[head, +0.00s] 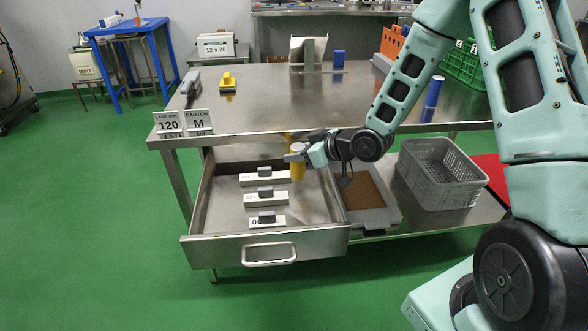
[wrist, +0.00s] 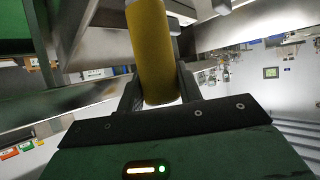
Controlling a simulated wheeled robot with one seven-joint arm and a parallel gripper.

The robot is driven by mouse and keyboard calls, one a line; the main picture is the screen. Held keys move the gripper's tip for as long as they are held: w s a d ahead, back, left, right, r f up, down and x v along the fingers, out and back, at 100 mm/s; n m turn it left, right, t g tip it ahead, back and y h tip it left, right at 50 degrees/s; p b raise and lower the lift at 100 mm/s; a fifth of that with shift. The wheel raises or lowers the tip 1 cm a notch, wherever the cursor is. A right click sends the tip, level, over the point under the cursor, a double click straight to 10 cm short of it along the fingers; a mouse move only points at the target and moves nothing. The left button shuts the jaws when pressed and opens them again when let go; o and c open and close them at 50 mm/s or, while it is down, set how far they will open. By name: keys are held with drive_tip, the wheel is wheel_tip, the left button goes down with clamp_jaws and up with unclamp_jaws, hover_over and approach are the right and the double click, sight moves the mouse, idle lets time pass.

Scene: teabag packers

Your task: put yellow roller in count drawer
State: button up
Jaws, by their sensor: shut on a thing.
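The yellow roller (head: 298,170) is upright between the fingers of my gripper (head: 292,157) in the head view. My gripper is shut on it and holds it over the right part of the open drawer. In the wrist view the yellow roller (wrist: 153,50) fills the space between the two fingers (wrist: 158,92). The drawer (head: 225,220) is pulled out below the steel table, with its handle facing the front. Several white blocks with dark knobs, such as the one at the back (head: 250,180), lie inside it in a column. Whether the roller touches the drawer floor cannot be told.
A grey crate (head: 440,190) and a tray with a brown surface (head: 366,190) are right of the drawer. The steel tabletop (head: 290,110) is above it, with a yellow block (head: 228,82) and a blue cylinder (head: 432,98). Signs (head: 182,122) stand at the left front edge.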

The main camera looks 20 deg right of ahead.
sight(298, 165)
drive_tip(key=shift+f+b, duration=0.3)
drive_tip(key=shift+f, duration=1.6)
drive_tip(key=shift+f, duration=0.15)
drive_tip(key=o, duration=1.1)
